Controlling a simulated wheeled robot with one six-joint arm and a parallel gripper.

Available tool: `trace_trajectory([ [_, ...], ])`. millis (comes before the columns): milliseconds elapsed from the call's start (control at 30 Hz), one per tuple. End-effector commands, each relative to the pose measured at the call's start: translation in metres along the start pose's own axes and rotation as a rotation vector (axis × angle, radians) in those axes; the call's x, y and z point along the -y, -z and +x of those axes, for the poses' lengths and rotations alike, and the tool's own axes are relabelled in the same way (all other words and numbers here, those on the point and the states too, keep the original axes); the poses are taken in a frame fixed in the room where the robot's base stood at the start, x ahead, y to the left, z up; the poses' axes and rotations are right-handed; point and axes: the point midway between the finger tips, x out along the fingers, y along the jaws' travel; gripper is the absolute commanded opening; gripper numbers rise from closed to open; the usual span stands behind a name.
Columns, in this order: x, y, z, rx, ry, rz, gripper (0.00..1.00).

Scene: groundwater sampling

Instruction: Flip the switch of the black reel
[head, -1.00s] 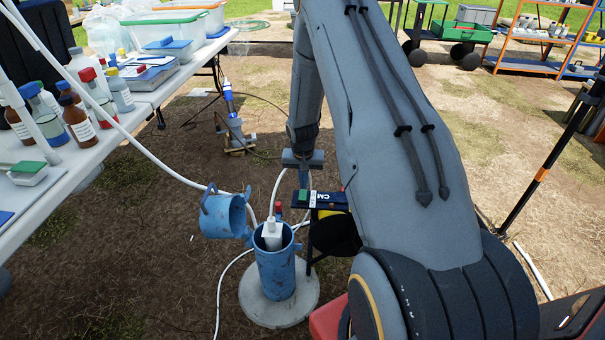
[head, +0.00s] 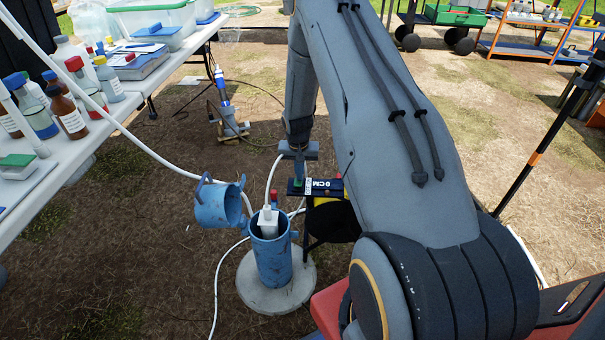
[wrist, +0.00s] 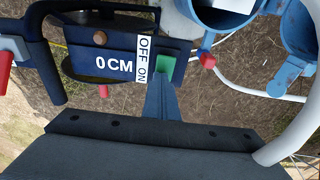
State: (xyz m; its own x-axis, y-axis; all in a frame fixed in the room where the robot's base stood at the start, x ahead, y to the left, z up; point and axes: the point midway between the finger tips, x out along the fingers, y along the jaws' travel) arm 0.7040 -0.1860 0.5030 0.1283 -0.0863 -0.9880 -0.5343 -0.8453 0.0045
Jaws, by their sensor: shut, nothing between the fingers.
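The black reel (head: 335,222) stands beside the blue well pipe in the head view, partly hidden by my arm. Its dark panel (wrist: 75,38) carries "0 CM" and an OFF/ON label (wrist: 143,60) in the wrist view. The green switch (wrist: 166,65) sits next to that label, nearer the ON end. My gripper (wrist: 165,82) is shut and empty, with its fingertips at the green switch and overlapping its lower edge. Whether they touch it is hard to tell. In the head view my gripper (head: 297,176) points down at the panel's left end.
The open blue well pipe (head: 272,262), with a hinged blue cap (head: 218,205) and white hose (head: 155,148), stands just left of the reel on a round concrete base (head: 255,290). A table (head: 130,105) with bottles is at left. A red knob (wrist: 207,60) is close beside the switch.

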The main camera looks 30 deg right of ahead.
Motion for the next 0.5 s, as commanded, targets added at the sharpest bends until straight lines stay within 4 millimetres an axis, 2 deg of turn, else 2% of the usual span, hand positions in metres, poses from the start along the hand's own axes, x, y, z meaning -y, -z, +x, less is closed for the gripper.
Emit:
trace_trajectory([
  [500, -0.001, -0.02, -0.001, 0.011, -0.004, -0.002, 0.0],
])
